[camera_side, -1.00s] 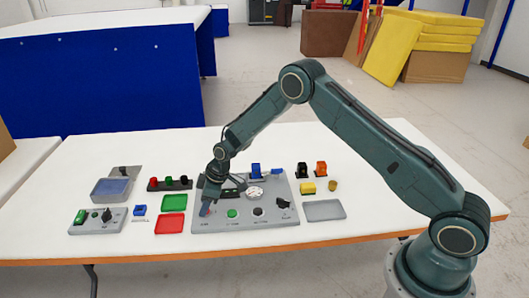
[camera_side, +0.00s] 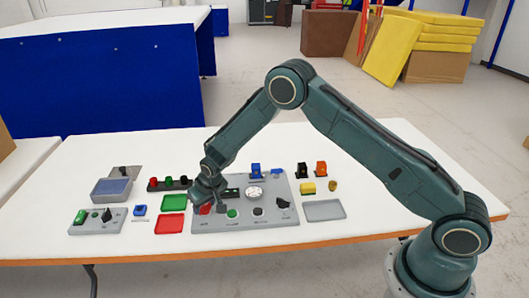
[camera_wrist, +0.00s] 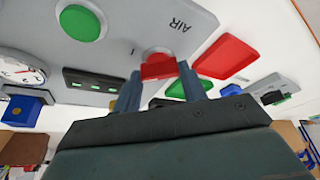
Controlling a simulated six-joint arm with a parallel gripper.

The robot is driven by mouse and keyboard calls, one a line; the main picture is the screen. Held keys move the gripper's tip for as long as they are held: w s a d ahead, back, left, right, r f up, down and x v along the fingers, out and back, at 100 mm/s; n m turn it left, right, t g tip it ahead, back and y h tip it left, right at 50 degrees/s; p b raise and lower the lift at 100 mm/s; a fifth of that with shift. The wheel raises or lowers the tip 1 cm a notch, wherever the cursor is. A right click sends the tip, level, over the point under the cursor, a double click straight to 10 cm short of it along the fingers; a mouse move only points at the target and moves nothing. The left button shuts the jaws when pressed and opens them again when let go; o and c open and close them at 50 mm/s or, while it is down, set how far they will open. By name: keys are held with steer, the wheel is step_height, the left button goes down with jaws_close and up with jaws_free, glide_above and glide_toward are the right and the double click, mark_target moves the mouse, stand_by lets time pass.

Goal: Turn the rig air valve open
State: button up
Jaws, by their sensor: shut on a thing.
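The rig air valve has a red handle (camera_wrist: 158,66) on a round grey base, beside the printed word AIR on the grey rig panel (camera_wrist: 120,40). In the side view the red handle (camera_side: 205,210) is at the panel's front left corner, partly covered by my gripper (camera_side: 208,203). In the wrist view my gripper (camera_wrist: 160,88) has one finger on each side of the handle and is shut on it. A mark "I" is printed beside the valve.
A green button (camera_side: 232,213), a black knob (camera_side: 257,211) and a white dial gauge (camera_side: 254,192) are on the panel. A red tray (camera_side: 171,224) and a green tray (camera_side: 174,203) lie just left. A grey tray (camera_side: 324,210) lies right.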

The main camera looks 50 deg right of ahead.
steer(key=m+h, duration=0.1)
steer(key=m, duration=0.3)
steer(key=shift+a+m+g+h, duration=0.2)
steer(key=shift+m+g+h, duration=0.1)
steer(key=shift+h, duration=0.1)
steer(key=shift+w+m+g+h, duration=0.1)
steer(key=shift+m+g+h, duration=0.35)
steer(key=shift+m, duration=1.15)
steer(key=o, duration=1)
steer(key=shift+r, duration=0.1)
steer(key=v, duration=1.3)
steer(key=shift+a+r, duration=0.2)
